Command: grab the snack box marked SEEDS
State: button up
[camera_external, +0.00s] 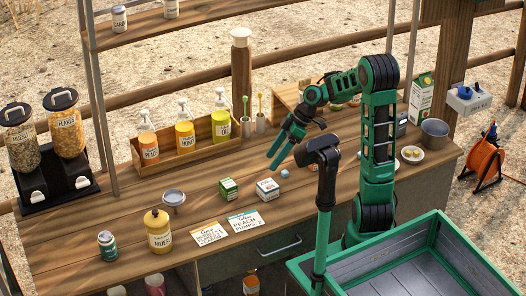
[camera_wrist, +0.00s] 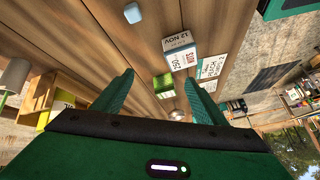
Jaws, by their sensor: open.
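Two small snack boxes stand apart on the wooden counter: a green and white one (camera_external: 228,188) and a mostly white one (camera_external: 268,189). My gripper (camera_external: 271,162) is open and empty, held above the counter, pointing down and to the left, clear of both boxes.
A light blue cube (camera_external: 284,173) lies right of the white box. Two paper cards (camera_external: 246,221) lie in front. A bottle rack (camera_external: 190,150) with pump bottles stands behind, and a yellow jar (camera_external: 159,235) and small green jar (camera_external: 107,245) stand front left. Counter around the boxes is mostly clear.

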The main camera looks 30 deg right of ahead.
jog(key=w+a+r+n+g+y, duration=0.2)
jog(key=a+r+n+y, duration=0.4)
jog(key=a, duration=0.5)
send_near(231, 182)
jog(key=x, duration=0.4)
jog(key=shift+s+a+r, duration=0.25)
jog(key=shift+a+r, duration=0.05)
jog(key=shift+a, duration=0.1)
jog(key=shift+a+f, duration=0.15)
jog(key=shift+f, duration=0.4)
jog(key=x, duration=0.5)
jog(key=shift+w, duration=0.1)
jog(key=shift+w+x, duration=0.2)
jog(key=shift+x, duration=1.15)
jog(key=shift+w+x, duration=0.15)
jog(key=shift+x, duration=1.2)
jog(key=shift+f, duration=0.1)
jog(key=c, duration=1.2)
